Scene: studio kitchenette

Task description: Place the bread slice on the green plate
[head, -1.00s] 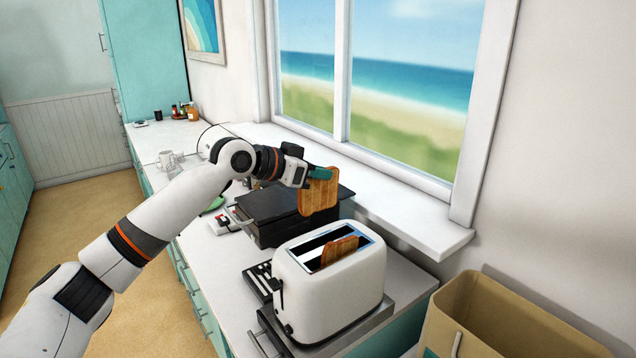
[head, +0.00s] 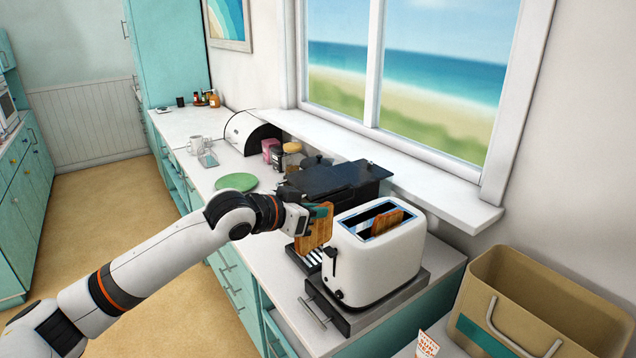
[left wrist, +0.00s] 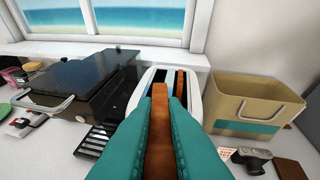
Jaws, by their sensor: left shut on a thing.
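My left gripper (head: 318,211) is shut on a bread slice (head: 313,232), a browned toast slice that hangs upright from the fingers. It is held in front of the left side of the white toaster (head: 376,262). In the left wrist view the slice (left wrist: 159,130) shows edge-on between the two teal fingers. Another slice (head: 388,221) stands in a toaster slot. The green plate (head: 236,182) lies flat on the counter, behind and to the left of my gripper, with nothing on it. My right gripper is not in view.
A black grill box (head: 335,182) stands behind the toaster, beneath the window. A tan basket (head: 545,310) is at the right. Counter around the plate is mostly clear.

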